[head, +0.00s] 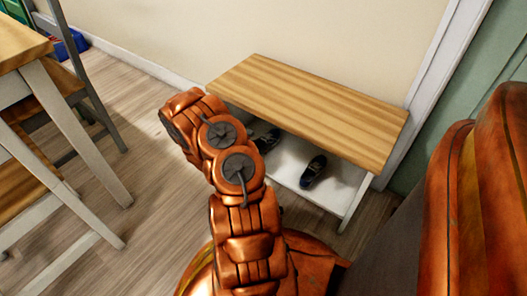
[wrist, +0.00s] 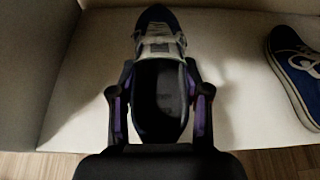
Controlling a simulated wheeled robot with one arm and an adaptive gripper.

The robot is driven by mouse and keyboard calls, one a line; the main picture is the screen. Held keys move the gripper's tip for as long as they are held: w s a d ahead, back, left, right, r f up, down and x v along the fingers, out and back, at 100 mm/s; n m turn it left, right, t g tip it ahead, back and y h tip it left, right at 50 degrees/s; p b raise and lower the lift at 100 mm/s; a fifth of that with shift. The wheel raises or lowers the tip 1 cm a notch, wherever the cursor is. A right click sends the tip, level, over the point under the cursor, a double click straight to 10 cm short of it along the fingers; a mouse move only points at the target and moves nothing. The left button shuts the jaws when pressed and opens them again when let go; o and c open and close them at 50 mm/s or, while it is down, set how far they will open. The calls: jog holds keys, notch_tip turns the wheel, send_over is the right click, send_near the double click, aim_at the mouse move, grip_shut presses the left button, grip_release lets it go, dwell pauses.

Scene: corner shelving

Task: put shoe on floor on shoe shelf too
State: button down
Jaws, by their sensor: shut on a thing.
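The shoe shelf (head: 325,112) is a low bench with a striped wooden top and a white lower board, against the wall in the head view. In the wrist view my gripper (wrist: 160,108) is shut on a dark shoe (wrist: 160,35) with white laces, its fingers on both sides of the heel opening. The held shoe is over the white lower board (wrist: 225,75), toe pointing inward; I cannot tell whether it touches the board. A second shoe (head: 313,171), dark blue with white laces, stands on the board and also shows at the right in the wrist view (wrist: 297,70).
A wooden table (head: 20,45) with white legs and a grey chair (head: 75,80) stand at the left. A white door frame (head: 432,80) is just right of the shelf. The wood floor (head: 150,215) between table and shelf is clear.

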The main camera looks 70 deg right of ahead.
jog(key=shift+d, duration=0.3)
jog(key=f+b, duration=0.1)
jog(key=f, duration=0.1)
jog(key=f+b, duration=0.1)
jog(key=shift+s+d+f+b, duration=0.1)
jog(key=shift+d+f+b, duration=0.2)
jog(key=shift+f+b, duration=0.1)
jog(key=shift+r, duration=0.1)
jog(key=c, duration=0.5)
grip_release()
jog(key=shift+c, duration=0.2)
